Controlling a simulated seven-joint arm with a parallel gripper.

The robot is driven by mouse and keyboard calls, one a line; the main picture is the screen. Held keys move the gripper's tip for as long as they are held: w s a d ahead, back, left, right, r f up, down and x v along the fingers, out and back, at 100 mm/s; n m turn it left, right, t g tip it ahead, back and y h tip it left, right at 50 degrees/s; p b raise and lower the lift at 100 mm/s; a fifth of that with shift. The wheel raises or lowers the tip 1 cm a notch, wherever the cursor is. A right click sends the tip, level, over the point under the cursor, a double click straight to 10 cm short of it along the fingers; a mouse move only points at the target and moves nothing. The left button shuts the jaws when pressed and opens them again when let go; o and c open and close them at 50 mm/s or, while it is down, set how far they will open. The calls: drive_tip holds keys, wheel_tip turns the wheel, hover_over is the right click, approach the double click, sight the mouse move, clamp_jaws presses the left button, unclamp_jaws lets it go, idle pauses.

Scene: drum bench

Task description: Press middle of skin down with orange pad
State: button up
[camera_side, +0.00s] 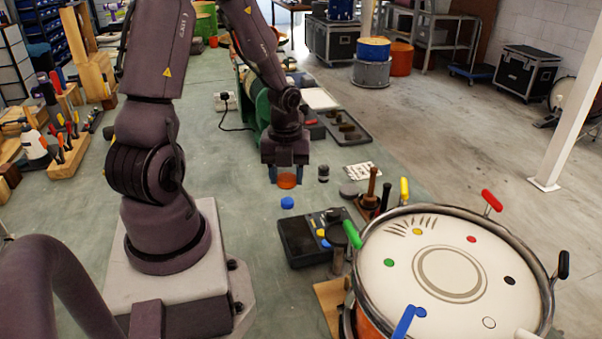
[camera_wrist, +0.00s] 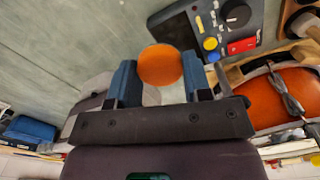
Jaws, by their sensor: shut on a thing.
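The orange pad (camera_side: 287,181) is held between the fingers of my gripper (camera_side: 287,174), above the bench in the side view. In the wrist view the round orange pad (camera_wrist: 160,65) sits between the two blue-grey fingertips of my gripper (camera_wrist: 158,82). The drum's white skin (camera_side: 382,292) lies at the lower right of the side view, with a ring marking at its middle (camera_side: 450,272) and coloured dots near its edge. My gripper is to the upper left of the drum, well apart from the skin.
Coloured handles, such as a green one (camera_side: 353,236) and a red one (camera_side: 492,200), stand up around the drum rim. Wooden-handled tools (camera_side: 371,187) stand behind the drum's left edge.

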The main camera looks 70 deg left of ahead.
drive_tip(key=shift+s+d+r, duration=0.2)
drive_tip(key=shift+s+r, duration=0.1)
drive_tip(key=shift+r, duration=0.05)
wheel_tip(320, 180, up, 14)
drive_tip(key=m, duration=0.3)
hover_over(449, 272)
wheel_tip(449, 272, down, 4)
drive_tip(key=shift+r, duration=0.25)
drive_tip(key=shift+f, duration=2.85)
drive_tip(key=shift+f, duration=0.75)
